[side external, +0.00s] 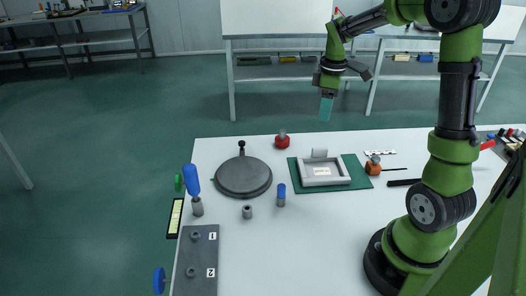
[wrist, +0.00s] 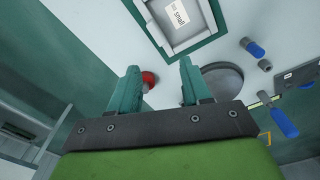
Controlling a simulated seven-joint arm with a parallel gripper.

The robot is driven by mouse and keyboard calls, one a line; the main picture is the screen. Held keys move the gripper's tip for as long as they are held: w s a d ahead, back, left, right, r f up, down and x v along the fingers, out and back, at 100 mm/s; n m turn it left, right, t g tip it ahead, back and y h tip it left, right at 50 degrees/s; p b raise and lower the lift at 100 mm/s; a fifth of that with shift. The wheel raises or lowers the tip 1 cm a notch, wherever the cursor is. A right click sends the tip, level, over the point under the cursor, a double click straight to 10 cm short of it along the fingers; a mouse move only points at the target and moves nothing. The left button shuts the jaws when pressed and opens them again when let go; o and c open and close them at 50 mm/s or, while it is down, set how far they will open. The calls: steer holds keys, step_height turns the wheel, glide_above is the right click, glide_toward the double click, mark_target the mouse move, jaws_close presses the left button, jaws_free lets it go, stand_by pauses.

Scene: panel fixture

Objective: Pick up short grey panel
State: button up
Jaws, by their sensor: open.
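A light grey rectangular frame (side external: 322,172) lies on a green mat (side external: 362,183) on the white table. A small light grey block (side external: 319,153) stands at its back edge. In the wrist view the frame (wrist: 205,38) shows at the top, with a label inside reading "small". I cannot tell for certain which piece is the short grey panel. A dark grey plate (side external: 197,262) marked 1 and 2 lies at the front left. My gripper (side external: 326,112), with teal fingers, is high above and beyond the table's back edge.
A round dark grey disc (side external: 243,177) with a black knob lies left of the mat. A red knob (side external: 282,141), an orange piece (side external: 373,166), a blue-topped peg (side external: 281,194), a grey cylinder (side external: 247,212) and a blue-handled piece (side external: 192,180) stand around. The front middle is clear.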

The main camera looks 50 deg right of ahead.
mark_target(320, 148)
steer(key=f+n, duration=0.1)
steer(key=f, duration=0.4)
steer(key=f+n, duration=0.1)
steer(key=f, duration=0.4)
steer(key=f+n, duration=0.2)
steer(key=f, duration=0.4)
steer(key=shift+w+d, duration=0.15)
steer(key=shift+d, duration=0.2)
jaws_close()
